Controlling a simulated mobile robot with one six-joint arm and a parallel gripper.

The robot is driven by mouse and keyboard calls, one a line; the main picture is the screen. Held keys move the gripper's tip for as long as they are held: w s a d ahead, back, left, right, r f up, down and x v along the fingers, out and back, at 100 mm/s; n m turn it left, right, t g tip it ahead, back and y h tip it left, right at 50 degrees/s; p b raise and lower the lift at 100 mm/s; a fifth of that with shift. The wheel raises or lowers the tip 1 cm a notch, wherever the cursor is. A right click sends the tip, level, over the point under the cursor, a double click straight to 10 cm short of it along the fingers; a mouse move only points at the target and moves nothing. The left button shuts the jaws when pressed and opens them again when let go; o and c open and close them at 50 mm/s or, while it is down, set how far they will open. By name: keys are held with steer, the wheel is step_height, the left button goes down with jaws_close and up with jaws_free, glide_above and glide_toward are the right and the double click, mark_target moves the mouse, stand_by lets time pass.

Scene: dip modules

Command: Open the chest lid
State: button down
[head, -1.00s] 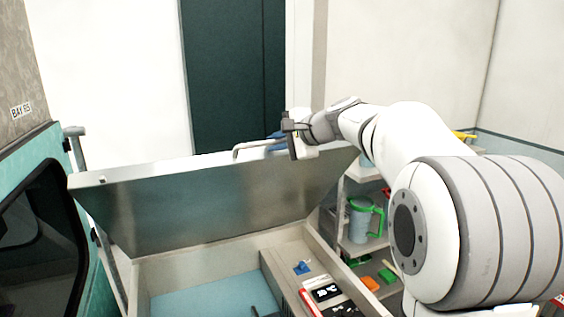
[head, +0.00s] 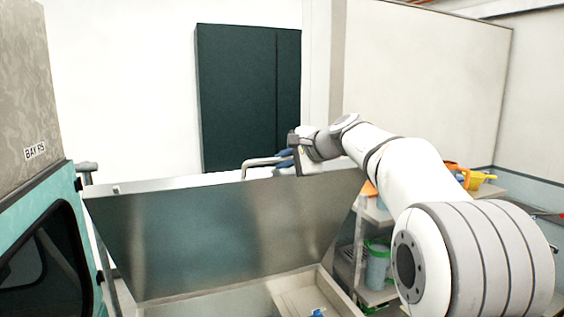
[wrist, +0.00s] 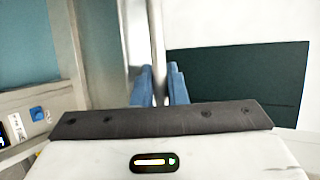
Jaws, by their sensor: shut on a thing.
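The chest lid (head: 225,228) is a broad grey metal panel, raised and standing steeply above the open chest (head: 215,303) in the head view. A bar handle (head: 262,162) runs along its top edge. My gripper (head: 287,159) is at the right end of this handle, its blue fingers partly hidden behind my wrist. In the wrist view the blue fingers (wrist: 161,84) are closed on either side of the metal handle bar (wrist: 157,45). The chest's inside shows only in part at the bottom of the head view.
A shelf unit (head: 358,262) with a green-handled jug (head: 377,264) stands right of the chest. A yellow item (head: 480,179) lies farther right. A teal cabinet with a dark window (head: 45,262) is close on the left. A dark green panel (head: 248,98) is on the back wall.

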steer(key=c, duration=1.6)
jaws_free()
steer(key=shift+d, duration=0.25)
steer(key=shift+o, duration=0.7)
steer(key=shift+s+a, duration=0.1)
steer(key=shift+a, duration=0.05)
steer(key=shift+s+d+r+b, duration=0.2)
steer(key=shift+s+d+b, duration=0.1)
steer(key=shift+d, duration=0.1)
steer(key=b+v, duration=0.2)
steer(key=v, duration=0.5)
steer(key=shift+a, duration=0.1)
